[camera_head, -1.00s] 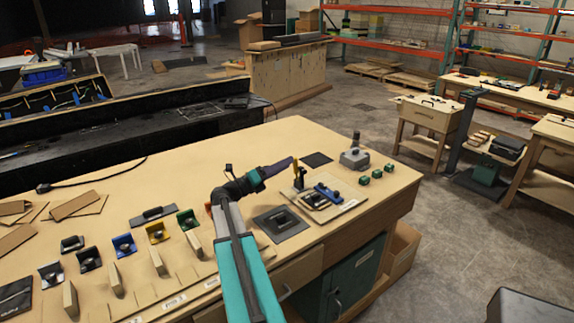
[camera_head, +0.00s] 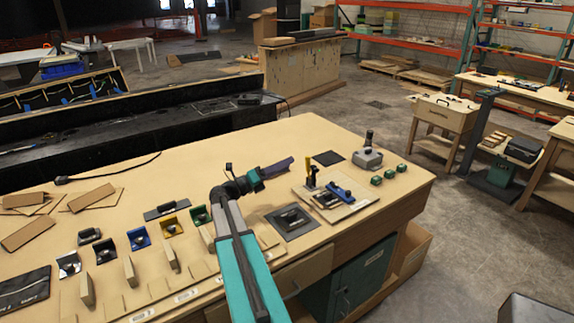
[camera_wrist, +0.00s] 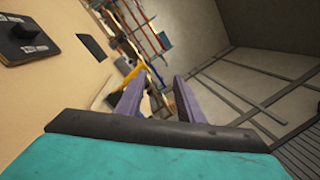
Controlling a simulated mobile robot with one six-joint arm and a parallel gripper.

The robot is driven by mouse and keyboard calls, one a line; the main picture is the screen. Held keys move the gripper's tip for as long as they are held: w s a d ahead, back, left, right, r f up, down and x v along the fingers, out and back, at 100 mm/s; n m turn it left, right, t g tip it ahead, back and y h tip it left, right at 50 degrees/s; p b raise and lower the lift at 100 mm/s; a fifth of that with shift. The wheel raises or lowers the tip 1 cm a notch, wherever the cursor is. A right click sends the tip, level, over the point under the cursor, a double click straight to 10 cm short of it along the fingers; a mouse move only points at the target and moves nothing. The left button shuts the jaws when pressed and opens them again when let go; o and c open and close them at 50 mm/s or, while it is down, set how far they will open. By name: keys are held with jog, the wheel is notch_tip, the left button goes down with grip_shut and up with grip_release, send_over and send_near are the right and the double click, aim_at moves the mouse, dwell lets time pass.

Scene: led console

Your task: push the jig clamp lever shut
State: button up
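The jig (camera_head: 352,208) is a pale board near the right end of the workbench, carrying a blue part (camera_head: 341,193). Its yellow clamp lever (camera_head: 311,179) stands roughly upright at the board's back left. In the wrist view the yellow lever (camera_wrist: 129,76) shows just beyond the left finger, partly hidden by it. My gripper (camera_head: 290,162) is left of the lever and apart from it in the head view. In the wrist view its two purple fingers (camera_wrist: 162,84) are spread with nothing between them.
A grey box with a knob (camera_head: 367,158) and several small green blocks (camera_head: 389,174) sit right of the jig. A dark square plate (camera_head: 291,222) lies in front left of it. Coloured holders line the bench's left half. The dark flat pad (camera_head: 328,158) lies behind the lever.

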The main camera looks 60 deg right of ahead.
jog(key=w+a+p, duration=0.2)
jog(key=w+a, duration=0.3)
jog(key=a, duration=0.1)
jog(key=shift+w, duration=0.3)
dwell(1.0)
jog(key=shift+a, duration=0.1)
jog(key=shift+p, duration=0.7)
